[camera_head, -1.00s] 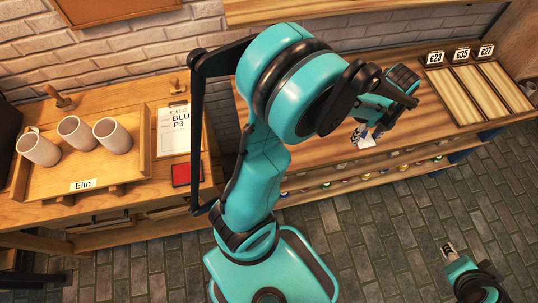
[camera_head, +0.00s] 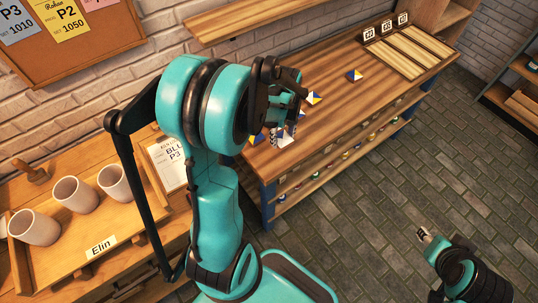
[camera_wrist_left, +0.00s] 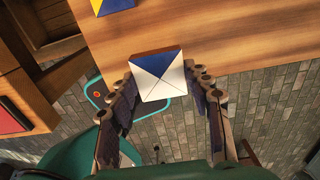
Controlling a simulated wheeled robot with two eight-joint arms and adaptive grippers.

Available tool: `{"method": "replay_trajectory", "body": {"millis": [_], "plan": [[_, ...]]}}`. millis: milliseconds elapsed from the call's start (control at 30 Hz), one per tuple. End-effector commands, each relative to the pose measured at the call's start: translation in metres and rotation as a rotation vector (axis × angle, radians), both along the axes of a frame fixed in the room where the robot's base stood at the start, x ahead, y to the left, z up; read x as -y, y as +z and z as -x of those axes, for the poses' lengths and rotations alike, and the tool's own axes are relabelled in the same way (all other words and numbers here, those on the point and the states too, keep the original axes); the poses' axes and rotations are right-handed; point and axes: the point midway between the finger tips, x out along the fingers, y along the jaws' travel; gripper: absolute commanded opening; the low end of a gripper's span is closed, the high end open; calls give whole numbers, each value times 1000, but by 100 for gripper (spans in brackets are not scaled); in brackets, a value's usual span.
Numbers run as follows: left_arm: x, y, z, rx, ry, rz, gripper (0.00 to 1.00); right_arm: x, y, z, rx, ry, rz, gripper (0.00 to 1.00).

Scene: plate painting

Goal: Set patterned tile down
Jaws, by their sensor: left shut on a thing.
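The patterned tile (camera_wrist_left: 158,75) is square, with one blue triangle and white ones. My left gripper (camera_head: 284,134) is shut on it, with a finger at each side in the wrist view (camera_wrist_left: 160,88). The tile also shows in the head view (camera_head: 286,138), partly hidden by the fingers. In the wrist view it overlaps the front edge of the wooden table (camera_wrist_left: 230,40); its height above the top is hard to judge. Blue, yellow and white tiles (camera_head: 313,98) (camera_head: 355,75) lie on the table. My right gripper (camera_head: 425,236) is low at the right; its jaws are unclear.
A side table at left holds white cups (camera_head: 75,194) on a tray and a clipboard (camera_head: 168,163). Bare tabletop lies between the tiles and the trays.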

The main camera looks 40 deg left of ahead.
Motion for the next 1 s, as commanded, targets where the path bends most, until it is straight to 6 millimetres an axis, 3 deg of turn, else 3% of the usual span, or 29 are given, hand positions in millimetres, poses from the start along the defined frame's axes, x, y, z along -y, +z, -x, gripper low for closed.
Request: {"method": "replay_trajectory", "body": {"millis": [100, 300, 433, 633, 1000], "plan": [[-12, -18, 22, 0, 4, 0, 17, 0, -11, 0, 0, 0, 0, 40], [-22, -27, 39, 0, 1, 0, 17, 0, -16, 0, 0, 0, 0, 40], [-22, -37, 40, 0, -1, 0, 17, 0, -21, 0, 0, 0, 0, 40], [-22, -67, 39, 0, -1, 0, 17, 0, -37, 0, 0, 0, 0, 40], [-22, -71, 39, 0, 0, 0, 17, 0, -38, 0, 0, 0, 0, 40]]}}
